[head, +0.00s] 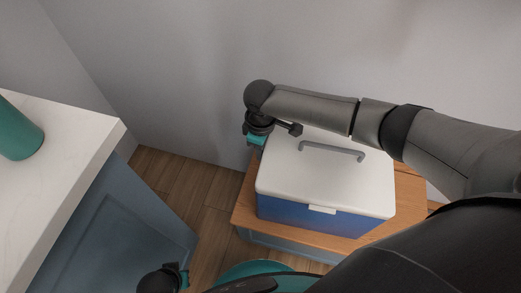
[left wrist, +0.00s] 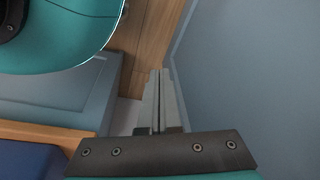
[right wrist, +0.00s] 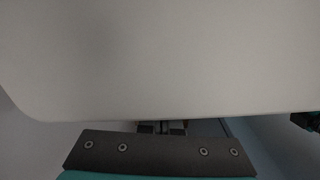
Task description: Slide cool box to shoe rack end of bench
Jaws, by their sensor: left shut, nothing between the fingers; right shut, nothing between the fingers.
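The cool box (head: 318,217) has a blue body, a white lid (head: 290,172) and a grey carry handle. It stands upright on the wooden bench (head: 245,212), with bare wood at both ends. My right gripper (head: 256,145) is down beside the box's left end, near the back corner. Its shut fingers (right wrist: 163,128) are partly hidden under the lid's edge in the right wrist view; I cannot tell whether they touch the box. My left gripper (left wrist: 158,98) is shut and empty, low in front of the bench. No shoe rack is recognisable.
A white counter (head: 75,165) on blue-grey cabinets stands at the left, with a green cylinder (head: 20,130) on it. Wooden floor (head: 185,180) lies open between counter and bench. A grey wall (head: 190,65) runs behind the bench.

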